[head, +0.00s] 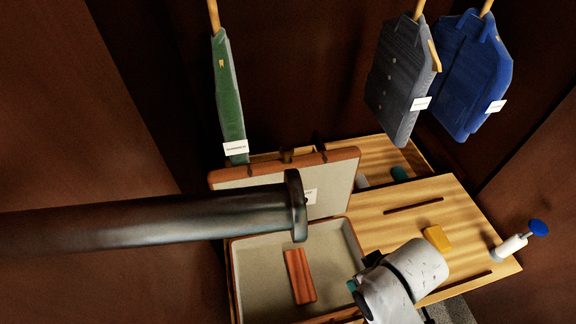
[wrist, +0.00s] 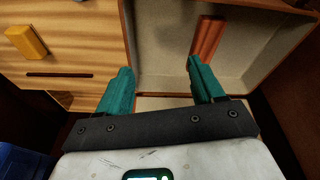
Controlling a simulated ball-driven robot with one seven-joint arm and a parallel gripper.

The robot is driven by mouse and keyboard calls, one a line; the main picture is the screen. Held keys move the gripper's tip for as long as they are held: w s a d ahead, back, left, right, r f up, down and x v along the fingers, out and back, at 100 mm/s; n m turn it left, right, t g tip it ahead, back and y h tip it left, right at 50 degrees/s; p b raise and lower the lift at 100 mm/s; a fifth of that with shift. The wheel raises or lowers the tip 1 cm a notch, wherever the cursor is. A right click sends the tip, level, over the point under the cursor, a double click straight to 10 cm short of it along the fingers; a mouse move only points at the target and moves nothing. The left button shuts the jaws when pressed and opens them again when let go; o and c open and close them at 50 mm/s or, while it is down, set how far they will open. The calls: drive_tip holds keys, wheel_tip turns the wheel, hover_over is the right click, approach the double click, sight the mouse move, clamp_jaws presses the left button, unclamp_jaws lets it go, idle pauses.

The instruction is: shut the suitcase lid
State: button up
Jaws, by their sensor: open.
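The suitcase stands open. Its lid (head: 335,172) is raised and leans back, with a pale lining, a brown rim and a white label. The suitcase base (head: 340,240) is a pale-lined tray holding a reddish-brown block (head: 299,275); in the wrist view the base (wrist: 165,45) and the block (wrist: 207,38) show ahead of the fingers. My gripper (wrist: 160,82) is open and empty, its teal fingers apart near the base's edge. In the head view my gripper (head: 352,290) is at the base's right front side, partly hidden by its white body. The lid is apart from it.
A dark bar (head: 150,218) crosses the head view from the left and hides part of the lid. A wooden surface (head: 400,215) with a yellow block (head: 437,238) lies to the right, beside a blue-topped white object (head: 515,245). Green, grey and blue garments (head: 485,75) hang behind.

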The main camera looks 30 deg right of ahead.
drive_tip(key=w+t+b, duration=0.1)
drive_tip(key=w, duration=0.2)
drive_tip(key=w+t+b, duration=0.1)
drive_tip(key=w+t, duration=0.1)
drive_tip(key=w+r+t+h+b, duration=0.1)
drive_tip(key=w, duration=0.2)
drive_tip(key=shift+w+d, duration=0.25)
drive_tip(key=shift+w, duration=0.05)
drive_tip(key=shift+c, duration=0.3)
drive_tip(key=t+b, duration=0.6)
drive_tip(key=t, duration=0.5)
approach(290, 154)
drive_tip(key=w, duration=0.2)
drive_tip(key=shift+y, duration=0.3)
drive_tip(key=w, duration=0.6)
drive_tip(key=w+d+p, duration=0.1)
drive_tip(key=w, duration=0.2)
drive_tip(key=shift+w, duration=0.35)
drive_tip(key=shift+c, duration=0.4)
clamp_jaws()
